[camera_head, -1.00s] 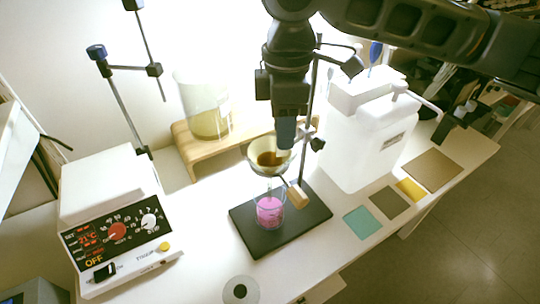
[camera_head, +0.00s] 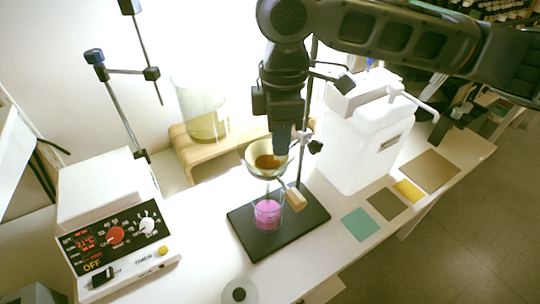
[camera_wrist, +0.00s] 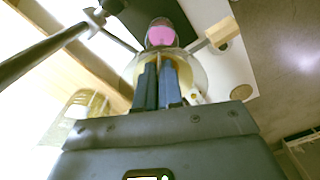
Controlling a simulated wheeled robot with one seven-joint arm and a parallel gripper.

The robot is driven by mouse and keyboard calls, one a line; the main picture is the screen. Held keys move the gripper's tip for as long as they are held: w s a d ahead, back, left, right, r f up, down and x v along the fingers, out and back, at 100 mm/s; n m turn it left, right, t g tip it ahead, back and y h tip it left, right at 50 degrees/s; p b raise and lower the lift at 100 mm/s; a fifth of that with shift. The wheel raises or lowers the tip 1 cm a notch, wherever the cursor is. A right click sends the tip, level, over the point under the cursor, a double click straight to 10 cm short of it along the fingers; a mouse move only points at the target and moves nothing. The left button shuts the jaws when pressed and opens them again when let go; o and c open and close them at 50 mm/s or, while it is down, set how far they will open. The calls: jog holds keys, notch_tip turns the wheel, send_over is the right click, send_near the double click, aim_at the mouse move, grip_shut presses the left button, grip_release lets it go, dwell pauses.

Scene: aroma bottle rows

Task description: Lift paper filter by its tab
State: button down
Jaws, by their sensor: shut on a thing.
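The paper filter (camera_head: 257,158) is cream with brown stuff inside, and sits in a clear funnel on a stand above a glass beaker of pink liquid (camera_head: 267,212). My gripper (camera_head: 279,152) points down at the right part of the filter's rim. In the wrist view, my gripper (camera_wrist: 159,72) has its two dark fingers close together with a thin strip between them, over the filter's edge. The fingers are shut on the paper filter, by its tab as far as I can tell.
A black stand base (camera_head: 300,222) holds the rod by the funnel. A white canister (camera_head: 362,145) stands close to the right. A wooden riser (camera_head: 196,152) with a large beaker (camera_head: 204,112) is behind left. A hotplate (camera_head: 112,215) stands at left. Colored tiles (camera_head: 361,224) lie at right.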

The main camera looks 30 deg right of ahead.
notch_tip(320, 180, up, 20)
jog(key=p, duration=0.8)
dwell(0.4)
jog(key=shift+s, duration=0.1)
jog(key=s, duration=1.4)
jog(key=shift+s, duration=0.4)
jog(key=shift+w, duration=0.1)
